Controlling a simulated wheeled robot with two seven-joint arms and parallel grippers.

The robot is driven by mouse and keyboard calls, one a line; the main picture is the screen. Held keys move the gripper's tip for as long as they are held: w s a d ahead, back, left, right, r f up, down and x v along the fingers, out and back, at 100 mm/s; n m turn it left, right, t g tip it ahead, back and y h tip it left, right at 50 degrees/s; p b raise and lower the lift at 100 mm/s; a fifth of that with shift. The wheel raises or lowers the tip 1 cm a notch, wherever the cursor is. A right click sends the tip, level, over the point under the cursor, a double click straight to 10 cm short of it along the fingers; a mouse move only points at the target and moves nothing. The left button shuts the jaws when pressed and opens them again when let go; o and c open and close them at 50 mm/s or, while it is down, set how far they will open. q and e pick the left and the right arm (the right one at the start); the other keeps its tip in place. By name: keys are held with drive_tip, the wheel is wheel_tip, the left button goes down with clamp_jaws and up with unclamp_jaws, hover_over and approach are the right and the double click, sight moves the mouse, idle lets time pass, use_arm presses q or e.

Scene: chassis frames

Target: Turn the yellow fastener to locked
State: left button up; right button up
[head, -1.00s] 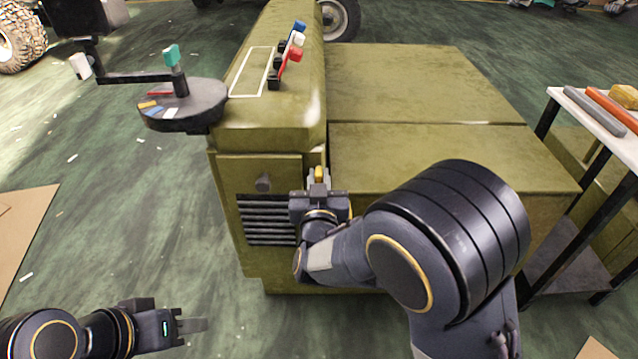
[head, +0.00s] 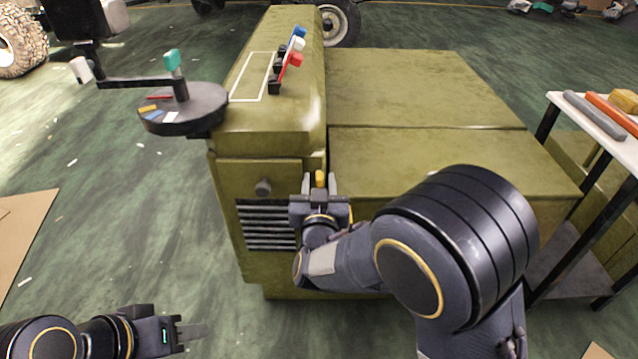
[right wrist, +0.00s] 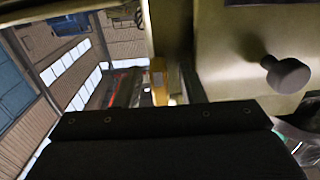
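The yellow fastener (head: 320,178) is a small upright yellow piece at the front corner of the olive green cabinet (head: 268,135). My right gripper (head: 319,182) is at it, with its fingers spread apart, one on each side of the yellow piece. In the right wrist view the yellow fastener (right wrist: 158,78) shows just beyond the dark gripper body, its lower part hidden. Whether a finger touches it I cannot tell. My left gripper (head: 192,331) is low at the left, over the floor and away from the cabinet; its finger gap is not clear from this side.
A round knob (head: 263,187) and a slatted vent (head: 266,225) are on the cabinet front. A dark round dial plate (head: 184,108) juts out left. Red, white and blue levers (head: 290,60) stand on top. A cart (head: 606,130) stands at right.

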drive_tip(key=s+p, duration=0.1)
drive_tip(key=s, duration=0.6)
drive_tip(key=shift+s+p, duration=0.4)
drive_tip(key=s+d+r+m+g+y, duration=0.2)
drive_tip(key=s+d+g+y, duration=0.25)
drive_tip(key=d+g, duration=0.4)
drive_tip(key=s+d+f+g+p, duration=0.1)
drive_tip(key=s+d+g, duration=0.1)
drive_tip(key=s+d, duration=0.55)
drive_tip(key=s+d+g, duration=0.2)
drive_tip(key=s+d, duration=0.3)
drive_tip(key=s, duration=0.6)
wheel_tip(320, 180, up, 32)
drive_tip(key=p, duration=3.3)
drive_tip(key=shift+a+r+n+h, duration=0.15)
drive_tip(key=shift+a+n+h, duration=0.05)
drive_tip(key=shift+n+h, duration=0.15)
